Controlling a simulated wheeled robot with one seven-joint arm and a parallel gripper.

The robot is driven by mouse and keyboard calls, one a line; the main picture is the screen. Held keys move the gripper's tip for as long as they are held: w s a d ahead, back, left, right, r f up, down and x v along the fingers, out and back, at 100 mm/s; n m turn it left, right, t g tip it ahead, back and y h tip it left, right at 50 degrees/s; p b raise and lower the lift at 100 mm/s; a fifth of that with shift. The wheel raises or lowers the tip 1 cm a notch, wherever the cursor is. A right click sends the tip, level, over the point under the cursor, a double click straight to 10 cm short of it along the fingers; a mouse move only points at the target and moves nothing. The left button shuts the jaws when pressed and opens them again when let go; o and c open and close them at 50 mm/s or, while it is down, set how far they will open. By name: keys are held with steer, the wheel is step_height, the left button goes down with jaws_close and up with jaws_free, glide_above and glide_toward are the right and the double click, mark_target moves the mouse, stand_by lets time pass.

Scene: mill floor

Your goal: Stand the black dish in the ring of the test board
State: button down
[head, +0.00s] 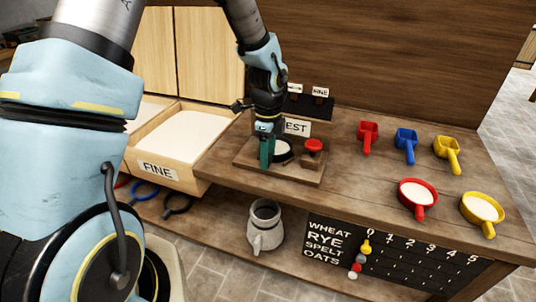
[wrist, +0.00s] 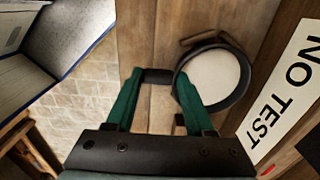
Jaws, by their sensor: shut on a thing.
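The black dish (wrist: 240,98), round with a pale white fill, sits at the fingertips in the wrist view. In the head view the dish (head: 282,148) is low over the test board (head: 300,174), a wooden slab on the bench. My gripper (wrist: 160,84) has green fingers and is shut on the dish at its left side, at what looks like its dark handle. In the head view my gripper (head: 267,150) points down at the board's left part. Short dark pieces show beside the dish, perhaps the ring; whether the dish rests inside it I cannot tell.
A red knob (head: 313,146) on a block stands right of the dish. Behind is a TEST sign (head: 297,128). Red, blue and yellow scoops and a red dish (head: 418,193) and yellow dish (head: 482,208) lie right. A FINE bin (head: 180,140) is left, a grey jug (head: 265,225) below.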

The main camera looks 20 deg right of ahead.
steer(key=shift+c, duration=1)
jaws_free()
steer(key=shift+r, duration=0.1)
